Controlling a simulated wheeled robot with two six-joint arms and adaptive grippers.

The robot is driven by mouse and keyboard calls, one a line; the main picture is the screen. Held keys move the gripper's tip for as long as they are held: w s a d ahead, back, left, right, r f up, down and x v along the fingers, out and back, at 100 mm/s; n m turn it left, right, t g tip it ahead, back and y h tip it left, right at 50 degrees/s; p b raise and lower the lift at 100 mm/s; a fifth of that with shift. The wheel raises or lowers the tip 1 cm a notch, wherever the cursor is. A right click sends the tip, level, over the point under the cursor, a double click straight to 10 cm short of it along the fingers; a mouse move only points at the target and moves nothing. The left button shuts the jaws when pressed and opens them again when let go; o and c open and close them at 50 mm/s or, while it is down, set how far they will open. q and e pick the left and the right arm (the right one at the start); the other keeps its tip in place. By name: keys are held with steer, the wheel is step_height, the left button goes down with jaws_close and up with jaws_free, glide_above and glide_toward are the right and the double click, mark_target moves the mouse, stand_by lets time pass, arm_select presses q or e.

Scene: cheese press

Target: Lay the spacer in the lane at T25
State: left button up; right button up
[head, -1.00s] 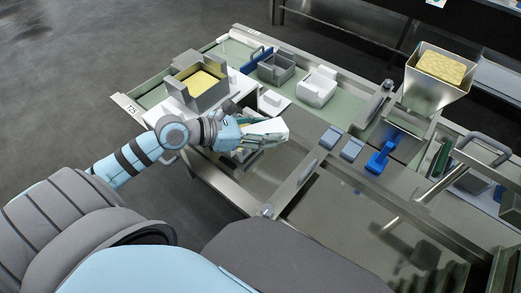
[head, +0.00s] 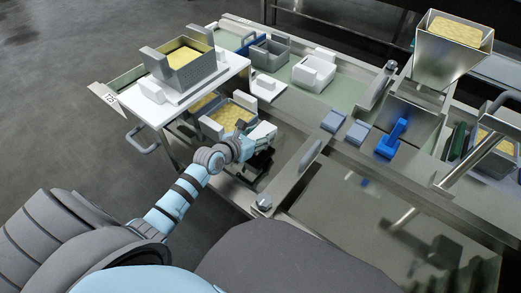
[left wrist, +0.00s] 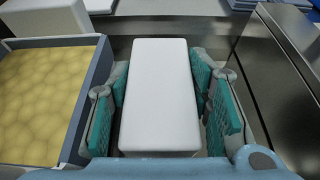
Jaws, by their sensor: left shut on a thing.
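My left gripper (head: 262,143) is shut on the white spacer (left wrist: 160,95). In the left wrist view its teal-padded fingers (left wrist: 160,110) stand on both long sides of the block. In the head view, the spacer (head: 264,131) is over the sunken metal lane (head: 285,148). It is just right of a grey mould with yellow curd (head: 232,112); that mould fills the left of the wrist view (left wrist: 50,95). I cannot tell whether the spacer touches the lane floor. The T25 label (head: 109,98) is at the table's left end. My right gripper is not in view.
A white board (head: 215,84) bearing a curd-filled perforated mould (head: 185,68) stands left of the lane. A metal bar (head: 298,172) bounds the lane on the right. Behind are a grey box (head: 271,54), a white box (head: 314,70) and a small white block (head: 265,86).

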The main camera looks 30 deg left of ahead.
arm_select(q)
step_height(320, 180, down, 4)
steer(key=shift+r+b, duration=0.1)
steer(key=shift+b, duration=1.1)
steer(key=shift+r, duration=0.15)
steer(key=o, duration=1.1)
steer(key=shift+s+r+p, duration=0.25)
steer(key=shift+s+p, duration=0.05)
steer(key=shift+p, duration=0.25)
steer(key=p+v, duration=0.7)
steer(key=v, duration=0.4)
steer(key=shift+s, duration=0.2)
steer(key=shift+f, duration=0.1)
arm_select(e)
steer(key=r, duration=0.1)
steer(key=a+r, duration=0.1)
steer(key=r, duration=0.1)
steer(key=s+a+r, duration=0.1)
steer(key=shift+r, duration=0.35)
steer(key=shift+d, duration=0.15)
